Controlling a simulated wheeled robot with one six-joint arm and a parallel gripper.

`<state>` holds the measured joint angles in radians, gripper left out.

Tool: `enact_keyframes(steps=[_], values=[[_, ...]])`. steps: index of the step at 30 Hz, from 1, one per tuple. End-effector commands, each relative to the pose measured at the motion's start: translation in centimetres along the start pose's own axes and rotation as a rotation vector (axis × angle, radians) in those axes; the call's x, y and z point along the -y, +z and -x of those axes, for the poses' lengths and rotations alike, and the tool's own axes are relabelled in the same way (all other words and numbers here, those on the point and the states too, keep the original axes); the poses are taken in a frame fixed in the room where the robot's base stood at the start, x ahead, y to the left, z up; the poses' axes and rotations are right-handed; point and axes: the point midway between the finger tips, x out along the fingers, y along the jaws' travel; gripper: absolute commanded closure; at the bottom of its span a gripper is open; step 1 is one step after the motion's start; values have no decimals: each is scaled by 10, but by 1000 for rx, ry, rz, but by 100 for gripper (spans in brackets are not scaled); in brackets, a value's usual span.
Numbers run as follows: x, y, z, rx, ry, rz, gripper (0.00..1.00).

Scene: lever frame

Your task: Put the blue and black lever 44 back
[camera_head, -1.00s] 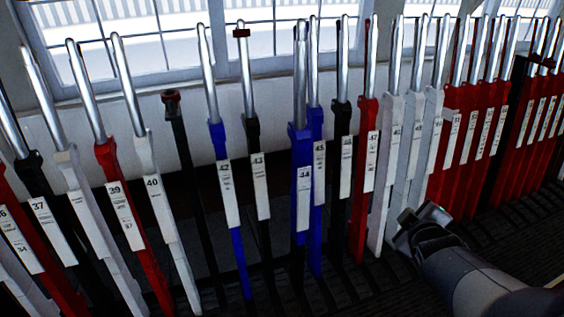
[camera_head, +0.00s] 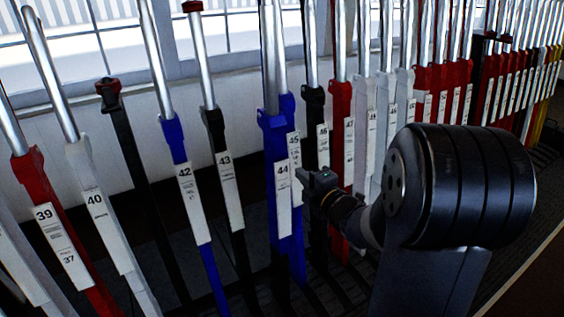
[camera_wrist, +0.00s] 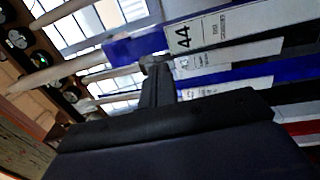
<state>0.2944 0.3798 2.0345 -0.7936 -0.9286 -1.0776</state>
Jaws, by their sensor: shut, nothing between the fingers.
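Lever 44 (camera_head: 274,135) has a silver handle, a blue upper body, a white plate marked 44 and a dark lower part. It stands forward of the row, overlapping blue lever 45 (camera_head: 288,103) behind it. In the wrist view, lever 44 (camera_wrist: 137,46) crosses the top with its plate readable. My gripper (camera_head: 304,180) is just right of the plate of lever 44 in the head view. In the wrist view my gripper (camera_wrist: 153,63) is shut and empty, its tips close to the lever's lower edge. I cannot tell whether they touch.
Black lever 43 (camera_head: 212,122) and blue lever 42 (camera_head: 173,138) stand to the left. Black lever 46 (camera_head: 312,100) and red lever 47 (camera_head: 340,98) stand close on the right. Windows (camera_head: 100,45) are behind. Dark slotted floor lies below.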

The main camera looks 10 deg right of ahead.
Motion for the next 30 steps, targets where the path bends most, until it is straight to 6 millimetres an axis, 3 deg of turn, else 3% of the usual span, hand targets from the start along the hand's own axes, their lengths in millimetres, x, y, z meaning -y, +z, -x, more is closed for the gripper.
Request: enact_keyframes(steps=[6,12,18,30], values=[[1,-1,-49,-2,0,-1,100],[1,-1,-81,-2,0,-2,100],[0,0,-94,0,-1,-2,100],[0,0,-97,1,-2,-2,100]])
